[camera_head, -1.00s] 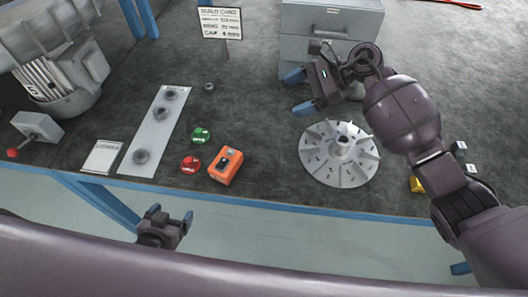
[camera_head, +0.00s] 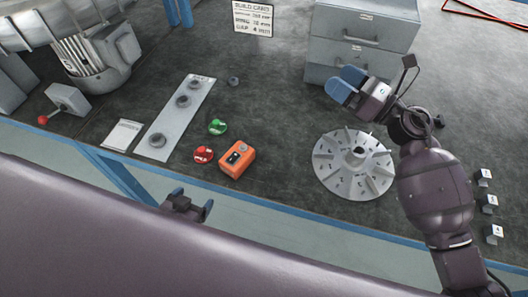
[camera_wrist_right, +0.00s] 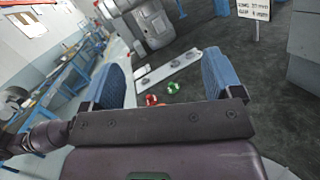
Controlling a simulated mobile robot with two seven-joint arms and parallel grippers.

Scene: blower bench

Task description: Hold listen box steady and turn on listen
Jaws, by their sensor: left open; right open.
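The listen box is most likely the small orange box (camera_head: 237,160) near the bench's front edge, with a dark switch and a round knob on top. My left gripper (camera_head: 190,203) is low at the front, off the bench edge and below-left of the orange box, open and empty. My right gripper (camera_head: 347,84) is above the bench in front of the grey drawer cabinet, up and right of the orange box, with its blue fingertips apart and nothing between them. In the right wrist view its two blue fingers (camera_wrist_right: 171,80) are spread wide. The orange box is mostly hidden there.
A red part (camera_head: 203,155) and a green part (camera_head: 217,127) lie left of the orange box. A grey finned disc (camera_head: 353,167) lies to its right. A plate with several knobs (camera_head: 172,122), a motor (camera_head: 95,55) and a drawer cabinet (camera_head: 361,36) stand around.

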